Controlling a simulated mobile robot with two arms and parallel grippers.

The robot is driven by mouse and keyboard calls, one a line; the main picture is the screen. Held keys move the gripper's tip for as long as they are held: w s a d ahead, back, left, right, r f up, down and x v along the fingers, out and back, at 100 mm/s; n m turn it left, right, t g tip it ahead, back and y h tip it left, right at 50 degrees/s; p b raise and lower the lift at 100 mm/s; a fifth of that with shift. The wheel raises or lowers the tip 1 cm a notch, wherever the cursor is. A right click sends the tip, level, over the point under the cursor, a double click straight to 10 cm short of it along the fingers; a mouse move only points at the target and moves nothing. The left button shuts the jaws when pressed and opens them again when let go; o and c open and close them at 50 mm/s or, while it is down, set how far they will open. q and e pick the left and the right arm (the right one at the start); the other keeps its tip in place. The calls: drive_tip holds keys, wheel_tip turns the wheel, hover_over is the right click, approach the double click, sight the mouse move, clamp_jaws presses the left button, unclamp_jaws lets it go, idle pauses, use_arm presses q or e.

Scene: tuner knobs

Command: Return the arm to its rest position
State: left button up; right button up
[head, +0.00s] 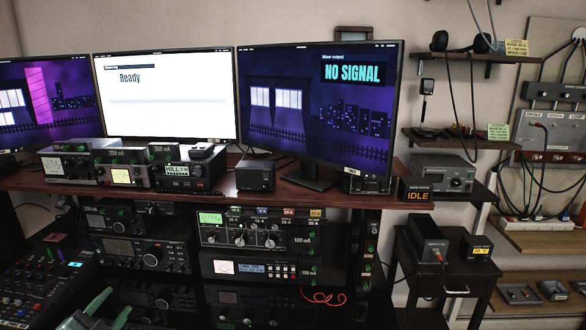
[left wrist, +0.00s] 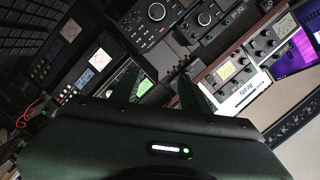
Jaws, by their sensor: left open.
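My left gripper (head: 108,306) is low at the left of the head view, in front of the rack and beside the mixing desk. Its two green fingers are apart with nothing seen between them. In the left wrist view the fingers of the left gripper (left wrist: 158,86) also stand apart, with radio gear beyond them. The tuner unit (head: 255,238), with a green screen and a row of knobs, sits in the middle of the rack, right of the gripper and apart from it. My right gripper is in neither view.
A mixing desk (head: 35,285) lies at lower left. Radios (head: 140,252) fill the rack beside the gripper. Monitors stand above; the right monitor (head: 318,105) reads NO SIGNAL. A red cable (head: 325,298) hangs from the rack. A small side table (head: 456,290) stands at right.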

use_arm(q)
drive_tip(key=s+d+f+n+g+y, duration=0.1)
drive_tip(key=s+d+f+n+g, duration=0.2)
drive_tip(key=s+d+f, duration=0.3)
drive_tip(key=s+d+f+n+g, duration=0.2)
drive_tip(key=s+d+f+g, duration=0.1)
drive_tip(key=s+f, duration=0.45)
drive_tip(key=s+d+f+n+g+h, duration=0.15)
drive_tip(key=s+d+g, duration=0.3)
drive_tip(key=s, duration=0.45)
drive_tip(key=s+d+f+n+g+h, duration=0.1)
drive_tip(key=s+d+f+n+g, duration=0.15)
drive_tip(key=s+d, duration=0.55)
drive_tip(key=s+a+f+m+g, duration=0.1)
drive_tip(key=s+f, duration=0.1)
drive_tip(key=f, duration=1.2)
drive_tip(key=s+a+f, duration=0.1)
drive_tip(key=f, duration=1.2)
drive_tip(key=s+a+f+g, duration=0.1)
drive_tip(key=s+a+f, duration=0.2)
drive_tip(key=s+f, duration=1.2)
drive_tip(key=shift+s+f+y, duration=0.35)
drive_tip(key=shift+s+f, duration=0.05)
drive_tip(key=shift+s, duration=0.5)
